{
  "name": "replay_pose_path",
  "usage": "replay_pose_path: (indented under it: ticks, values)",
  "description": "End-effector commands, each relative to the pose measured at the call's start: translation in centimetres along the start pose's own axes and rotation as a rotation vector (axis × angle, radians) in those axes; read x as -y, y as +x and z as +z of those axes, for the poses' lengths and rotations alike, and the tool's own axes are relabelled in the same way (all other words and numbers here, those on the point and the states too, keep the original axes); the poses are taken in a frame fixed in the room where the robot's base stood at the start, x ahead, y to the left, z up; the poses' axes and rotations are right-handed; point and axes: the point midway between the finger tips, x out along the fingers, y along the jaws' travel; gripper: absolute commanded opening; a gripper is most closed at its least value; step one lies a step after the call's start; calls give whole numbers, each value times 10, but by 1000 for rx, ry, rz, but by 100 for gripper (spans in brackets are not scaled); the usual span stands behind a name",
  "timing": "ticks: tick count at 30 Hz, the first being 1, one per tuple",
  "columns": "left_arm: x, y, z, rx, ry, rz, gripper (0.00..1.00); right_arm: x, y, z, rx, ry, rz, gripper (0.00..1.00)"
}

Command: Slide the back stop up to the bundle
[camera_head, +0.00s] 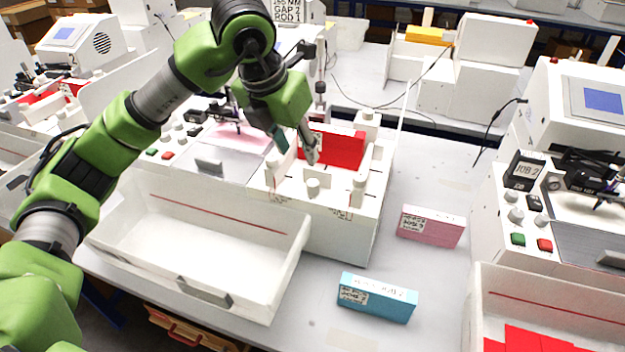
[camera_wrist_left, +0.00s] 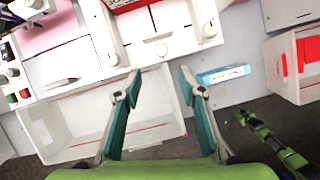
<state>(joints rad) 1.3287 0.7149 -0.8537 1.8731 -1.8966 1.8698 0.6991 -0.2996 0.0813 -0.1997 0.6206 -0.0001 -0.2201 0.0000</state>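My left gripper (camera_head: 298,155) is open, its fingertips in front of and above the white feeder (camera_head: 335,235). In the left wrist view the open left gripper (camera_wrist_left: 159,72) shows nothing between its teal-padded fingers. A red block (camera_head: 345,149), likely the bundle, stands upright in the feeder; its edge shows in the wrist view (camera_wrist_left: 122,4). My right gripper (camera_wrist_left: 243,117) is small at lower right in the wrist view.
An empty white bin (camera_head: 215,230) stands in front on the left. A pink box (camera_head: 430,226) and a blue box (camera_head: 376,297) lie on the table to the right. Another bin (camera_head: 545,285) holds red sheets. A thin white rod (camera_head: 404,105) rises behind the feeder.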

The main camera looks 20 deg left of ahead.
Motion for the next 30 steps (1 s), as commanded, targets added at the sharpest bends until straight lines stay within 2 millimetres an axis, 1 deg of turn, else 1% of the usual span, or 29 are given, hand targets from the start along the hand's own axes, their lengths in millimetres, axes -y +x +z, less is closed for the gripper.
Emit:
replay_pose_path:
  ticks: [5, 12, 18, 21, 24, 30]
  values:
    - [1, 29, -1, -7, 1, -3, 37, 0, -9, 1, 2, 0, 0, 29]
    - [2, 80, -2, -7, 3, -6, 37, 0, -22, 0, 3, 0, 0, 29]
    - [3, 114, -1, -4, 3, -7, 37, 0, -30, -1, 3, 0, 0, 29]
    - [3, 124, 0, -2, 3, -7, 37, 0, -32, -1, 3, 0, 0, 29]
    - [3, 130, -1, -2, 3, -6, 37, 0, -32, -1, 2, 0, 0, 29]
    - [3, 133, -1, -1, 4, -6, 37, 0, -32, -1, 2, 0, 0, 29]
